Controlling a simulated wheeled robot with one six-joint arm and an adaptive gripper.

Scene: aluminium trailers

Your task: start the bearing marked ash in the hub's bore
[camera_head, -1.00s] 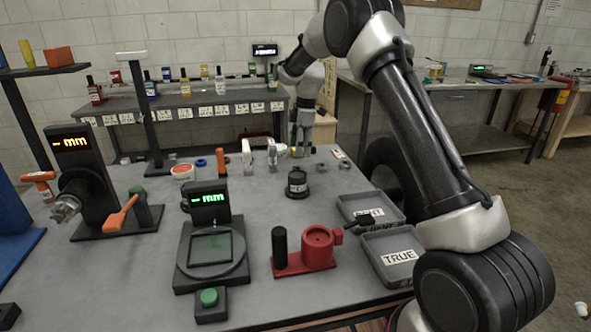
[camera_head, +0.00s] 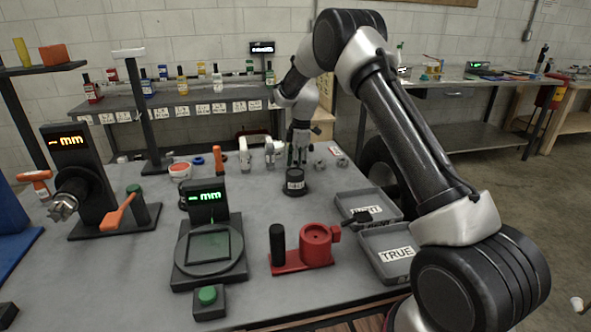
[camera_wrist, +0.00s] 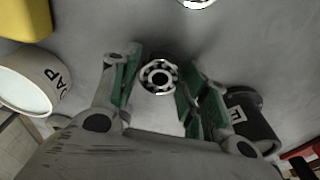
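My gripper (camera_head: 298,160) points down over the far part of the table. In the wrist view its green-padded fingers (camera_wrist: 160,78) are open, one on each side of a shiny ball bearing (camera_wrist: 159,76). The bearing appears to lie on the grey table; I see no finger clearly touching it, and cannot read a mark on it. A red fixture with a round cup (camera_head: 316,243) and a black post stands at the table's front middle; its cup may be the hub, but I cannot tell. Small metal rings (camera_head: 342,161) lie right of my gripper.
A black labelled cylinder (camera_head: 295,185) stands close in front of my gripper and beside its right finger in the wrist view (camera_wrist: 252,122). A white tub (camera_wrist: 30,80) is left. Two grey trays (camera_head: 385,258), one labelled TRUE, and a display scale (camera_head: 209,248) stand nearer.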

